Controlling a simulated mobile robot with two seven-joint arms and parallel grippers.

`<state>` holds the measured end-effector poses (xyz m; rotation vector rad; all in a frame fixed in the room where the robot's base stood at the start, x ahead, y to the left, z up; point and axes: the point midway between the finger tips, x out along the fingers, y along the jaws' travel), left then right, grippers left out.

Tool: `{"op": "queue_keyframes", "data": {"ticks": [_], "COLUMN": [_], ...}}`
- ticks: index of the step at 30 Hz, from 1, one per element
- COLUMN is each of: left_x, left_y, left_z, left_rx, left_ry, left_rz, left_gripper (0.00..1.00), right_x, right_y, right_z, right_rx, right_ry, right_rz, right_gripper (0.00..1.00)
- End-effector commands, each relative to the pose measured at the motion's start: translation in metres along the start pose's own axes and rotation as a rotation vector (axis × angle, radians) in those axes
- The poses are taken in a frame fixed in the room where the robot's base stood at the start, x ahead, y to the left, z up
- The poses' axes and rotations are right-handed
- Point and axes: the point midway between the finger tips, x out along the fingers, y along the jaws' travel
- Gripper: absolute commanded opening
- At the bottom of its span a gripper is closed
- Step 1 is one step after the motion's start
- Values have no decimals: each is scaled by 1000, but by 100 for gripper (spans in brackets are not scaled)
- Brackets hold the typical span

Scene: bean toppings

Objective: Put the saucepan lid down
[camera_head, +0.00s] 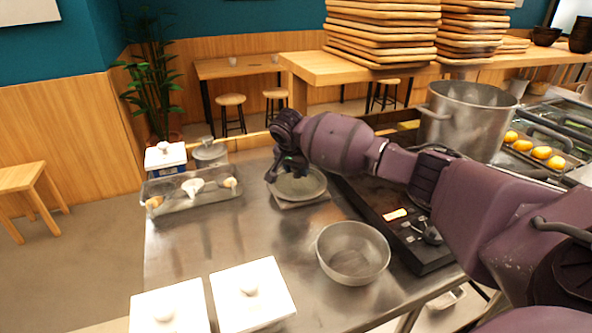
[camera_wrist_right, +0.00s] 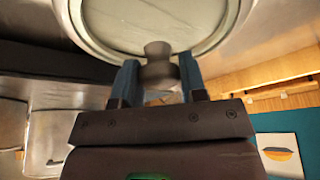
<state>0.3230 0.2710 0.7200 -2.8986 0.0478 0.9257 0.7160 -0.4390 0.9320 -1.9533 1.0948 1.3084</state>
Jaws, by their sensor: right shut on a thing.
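The saucepan lid (camera_head: 302,184) is a round, pale grey disc under my right gripper (camera_head: 284,172), left of the dark hob. In the right wrist view the lid (camera_wrist_right: 150,20) fills the top of the picture, its dark knob (camera_wrist_right: 158,55) between the two blue fingers of my right gripper (camera_wrist_right: 158,72). The gripper is shut on the knob. A flat square board (camera_head: 306,202) shows beneath the lid on the steel counter; I cannot tell whether the lid touches it. My left gripper is not in view.
A steel bowl (camera_head: 352,252) stands in front of the lid. Two white lidded boxes (camera_head: 268,312) are at the front edge. A clear tray (camera_head: 205,200) is at the left. The black hob (camera_head: 385,212) is on the right, with a large pot (camera_head: 468,115) behind. Bare counter (camera_head: 215,245) lies between.

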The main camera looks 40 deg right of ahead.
Motion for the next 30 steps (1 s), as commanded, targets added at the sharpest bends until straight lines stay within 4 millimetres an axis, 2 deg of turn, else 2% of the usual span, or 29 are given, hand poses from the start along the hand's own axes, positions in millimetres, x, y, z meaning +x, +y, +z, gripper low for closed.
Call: {"op": "queue_keyframes", "data": {"ticks": [12, 13, 17, 26, 30], "left_x": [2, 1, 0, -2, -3], "left_y": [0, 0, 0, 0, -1], "left_z": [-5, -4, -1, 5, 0], "left_rx": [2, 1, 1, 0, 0], "left_ry": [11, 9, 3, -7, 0], "left_rz": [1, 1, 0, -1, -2], "left_gripper": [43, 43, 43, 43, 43], "right_x": [4, 5, 5, 4, -8], "right_y": [0, 0, 0, 0, -1], "right_z": [2, 2, 2, 1, 0], "right_rx": [2, 2, 1, 1, 1], "right_ry": [1, 1, 1, 1, 2], "right_rz": [-2, -1, -1, -1, -5], "right_gripper": [7, 43, 63, 64, 64]}}
